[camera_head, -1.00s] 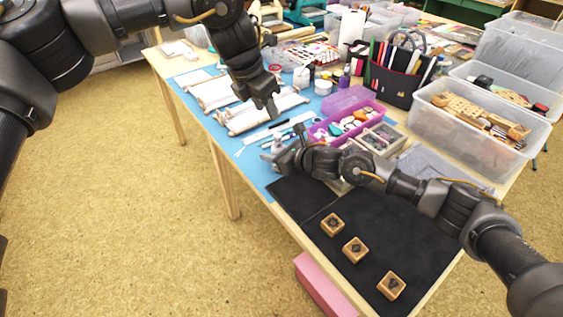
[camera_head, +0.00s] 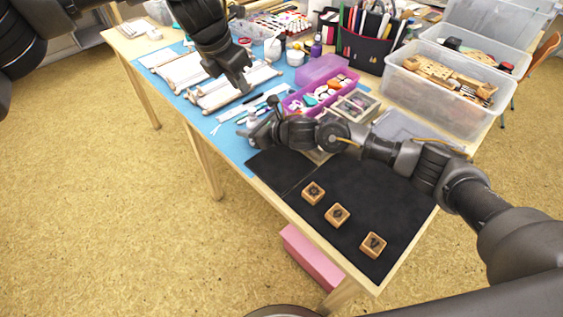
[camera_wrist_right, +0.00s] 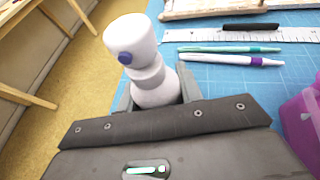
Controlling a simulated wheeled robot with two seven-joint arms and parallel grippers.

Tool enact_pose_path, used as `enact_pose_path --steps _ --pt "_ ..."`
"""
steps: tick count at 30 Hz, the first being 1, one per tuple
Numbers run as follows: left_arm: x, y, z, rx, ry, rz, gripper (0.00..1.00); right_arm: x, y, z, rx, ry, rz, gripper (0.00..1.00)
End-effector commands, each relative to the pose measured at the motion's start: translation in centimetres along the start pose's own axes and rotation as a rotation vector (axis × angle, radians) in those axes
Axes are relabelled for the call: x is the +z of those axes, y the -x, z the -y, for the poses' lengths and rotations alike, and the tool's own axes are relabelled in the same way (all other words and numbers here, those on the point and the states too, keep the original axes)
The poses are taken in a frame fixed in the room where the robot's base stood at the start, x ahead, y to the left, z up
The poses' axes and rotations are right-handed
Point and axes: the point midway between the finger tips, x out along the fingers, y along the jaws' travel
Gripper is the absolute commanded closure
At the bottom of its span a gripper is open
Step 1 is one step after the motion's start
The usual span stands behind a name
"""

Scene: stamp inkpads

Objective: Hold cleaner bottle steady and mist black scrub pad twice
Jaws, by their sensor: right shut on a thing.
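The white cleaner bottle (camera_wrist_right: 145,60) with a blue round spot on its head is between the fingers of my right gripper (camera_wrist_right: 158,98). In the head view, my right gripper (camera_head: 258,130) is low over the blue mat, and the bottle is mostly hidden there. The black scrub pad (camera_head: 278,169) appears to be the smaller black square lying flat just in front of that gripper, beside a larger black mat. My left gripper (camera_head: 243,86) points down near the white rolled pieces; its finger gap is unclear.
Three wooden stamps (camera_head: 337,215) sit on the larger black mat (camera_head: 370,195). A purple tray (camera_head: 325,90) of small items and a clear bin (camera_head: 440,85) stand behind my right arm. A ruler and pens (camera_wrist_right: 230,60) lie on the blue mat (camera_wrist_right: 225,82).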

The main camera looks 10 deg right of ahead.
Motion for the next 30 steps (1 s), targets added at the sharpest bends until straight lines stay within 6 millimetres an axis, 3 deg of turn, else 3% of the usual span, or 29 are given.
enact_pose_path --steps 3,8,30 --pt "0.9 -0.7 1.2 -0.006 0.085 -0.001 1.0 0.0 0.0 0.0 0.001 0.0 0.0 0.9" --pt "1.5 -0.9 1.5 0.008 0.428 0.004 1.0 0.0 0.0 0.0 0.0 0.0 -0.001 0.9" --pt "3.2 -1.3 0.7 0.033 2.336 0.123 1.0 0.0 0.0 0.0 0.0 0.0 0.0 0.9"
